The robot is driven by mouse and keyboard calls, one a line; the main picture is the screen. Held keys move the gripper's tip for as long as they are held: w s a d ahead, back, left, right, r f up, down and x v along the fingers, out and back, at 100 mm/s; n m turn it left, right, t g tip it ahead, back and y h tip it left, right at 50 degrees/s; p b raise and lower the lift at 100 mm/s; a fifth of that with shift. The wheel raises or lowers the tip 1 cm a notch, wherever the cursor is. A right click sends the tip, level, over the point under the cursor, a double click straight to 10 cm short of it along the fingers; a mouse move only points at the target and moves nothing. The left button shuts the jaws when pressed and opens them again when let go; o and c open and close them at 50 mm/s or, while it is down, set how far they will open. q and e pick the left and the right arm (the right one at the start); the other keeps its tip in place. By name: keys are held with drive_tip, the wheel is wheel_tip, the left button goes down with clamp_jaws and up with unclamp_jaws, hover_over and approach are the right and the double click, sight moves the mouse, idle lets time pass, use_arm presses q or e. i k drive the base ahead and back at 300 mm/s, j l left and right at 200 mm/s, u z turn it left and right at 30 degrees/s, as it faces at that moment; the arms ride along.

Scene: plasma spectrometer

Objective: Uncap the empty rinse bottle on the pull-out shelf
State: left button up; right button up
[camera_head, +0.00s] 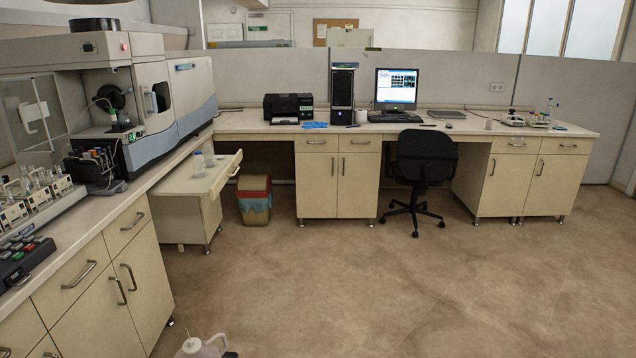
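The pull-out shelf (177,184) extends from under the left bench, in the left half of the view. Neither of my grippers shows in the view.
The left bench (150,187) carries a large spectrometer (182,100) and sample racks. A bin (254,203) stands right of the shelf. A black chair (424,160) is at the back bench. A whitish jug (203,347) shows at the bottom edge. The middle floor is clear.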

sight(199, 160)
drive_tip(key=i+z, duration=0.25)
drive_tip(key=i, duration=1.9)
